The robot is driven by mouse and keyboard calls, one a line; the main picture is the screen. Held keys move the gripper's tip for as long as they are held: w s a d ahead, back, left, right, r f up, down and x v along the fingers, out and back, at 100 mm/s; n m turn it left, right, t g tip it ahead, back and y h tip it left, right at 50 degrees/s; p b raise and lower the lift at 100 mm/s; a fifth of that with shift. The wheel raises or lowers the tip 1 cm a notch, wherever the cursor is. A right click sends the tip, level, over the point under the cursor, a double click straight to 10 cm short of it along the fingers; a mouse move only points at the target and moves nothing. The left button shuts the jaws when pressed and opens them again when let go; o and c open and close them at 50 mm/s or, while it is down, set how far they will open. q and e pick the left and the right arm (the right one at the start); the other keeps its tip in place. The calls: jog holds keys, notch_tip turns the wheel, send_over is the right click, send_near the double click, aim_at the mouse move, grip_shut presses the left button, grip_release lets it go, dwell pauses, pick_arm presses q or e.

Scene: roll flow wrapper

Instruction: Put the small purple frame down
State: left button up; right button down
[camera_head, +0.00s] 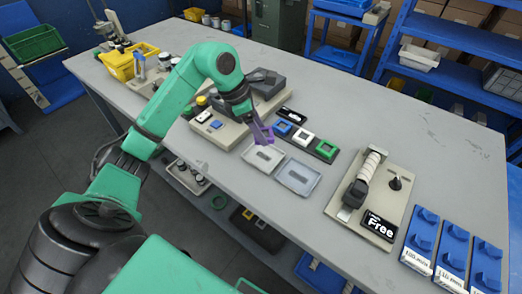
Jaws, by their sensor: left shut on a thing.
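The small purple frame (264,134) is in my left gripper (256,122), which is shut on it. Gripper and frame are over the grey table, close to the black strip (314,143) and above the far edge of the pale tray (263,157). I cannot tell how high the frame is above the surface. A blue frame (283,128), a white frame (303,135) and a green frame (326,149) sit in a row on the strip. My right gripper is not in view.
A second, bluish tray (297,177) lies beside the pale one. A board with a roll (369,167) and a "Free" sign (378,225) stands to the right, with blue bins (421,232) beyond. A beige button box (214,131) is left. The far right tabletop is clear.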

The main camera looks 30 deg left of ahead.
aim_at(265, 156)
pick_arm(q)
notch_tip(265, 156, down, 8)
jog(key=shift+r, duration=0.1)
jog(key=shift+d, duration=0.1)
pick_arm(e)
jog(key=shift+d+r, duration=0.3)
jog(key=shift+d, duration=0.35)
pick_arm(q)
jog(key=o, duration=0.9)
jog(key=shift+f, duration=0.2)
jog(key=shift+o, duration=0.7)
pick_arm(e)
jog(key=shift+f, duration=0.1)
pick_arm(q)
jog(key=shift+r, duration=0.15)
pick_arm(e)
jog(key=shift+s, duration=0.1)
